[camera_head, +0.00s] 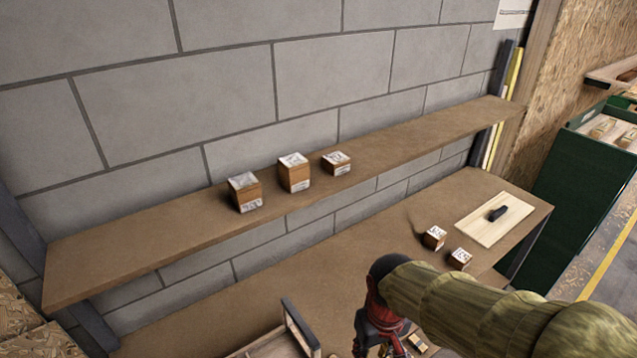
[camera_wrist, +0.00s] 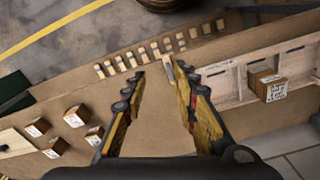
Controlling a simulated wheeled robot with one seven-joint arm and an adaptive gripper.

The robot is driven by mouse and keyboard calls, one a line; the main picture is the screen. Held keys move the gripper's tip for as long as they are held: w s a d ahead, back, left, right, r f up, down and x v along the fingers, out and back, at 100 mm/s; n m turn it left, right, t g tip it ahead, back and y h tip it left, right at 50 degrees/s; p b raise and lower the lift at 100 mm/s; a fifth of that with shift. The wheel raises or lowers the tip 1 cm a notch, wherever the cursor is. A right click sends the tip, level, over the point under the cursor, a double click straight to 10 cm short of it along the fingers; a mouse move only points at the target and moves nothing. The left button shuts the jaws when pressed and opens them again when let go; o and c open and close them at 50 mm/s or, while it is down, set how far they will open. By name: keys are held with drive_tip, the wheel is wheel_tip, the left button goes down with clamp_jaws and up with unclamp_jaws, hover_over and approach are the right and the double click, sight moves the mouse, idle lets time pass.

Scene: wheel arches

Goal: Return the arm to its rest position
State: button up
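My gripper (camera_head: 378,338) hangs over the lower shelf board at the bottom of the head view, with my sleeved arm reaching in from the lower right. In the wrist view its two fingers (camera_wrist: 154,82) with yellow pads stand apart, and brown board shows between them. A thin pale piece (camera_wrist: 169,72) shows beside the right fingertip; I cannot tell whether it touches the finger. Nothing is clasped between the fingers.
The upper shelf (camera_head: 150,245) bears three labelled boxes (camera_head: 294,172). A wooden tray (camera_wrist: 235,85) and a row of small pale pieces (camera_wrist: 130,62) lie near my gripper.

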drive_tip(key=s+d+r+m+t, duration=0.1)
drive_tip(key=s+d+r+t, duration=0.1)
drive_tip(key=r, duration=0.5)
drive_tip(key=s+d+r+m+t, duration=0.2)
drive_tip(key=s+d+r+t, duration=0.1)
drive_tip(key=d+r, duration=0.2)
wheel_tip(320, 180, up, 2)
drive_tip(key=shift+d+r+b, duration=0.2)
drive_tip(key=shift+d+b, duration=0.1)
drive_tip(key=shift+b, duration=0.15)
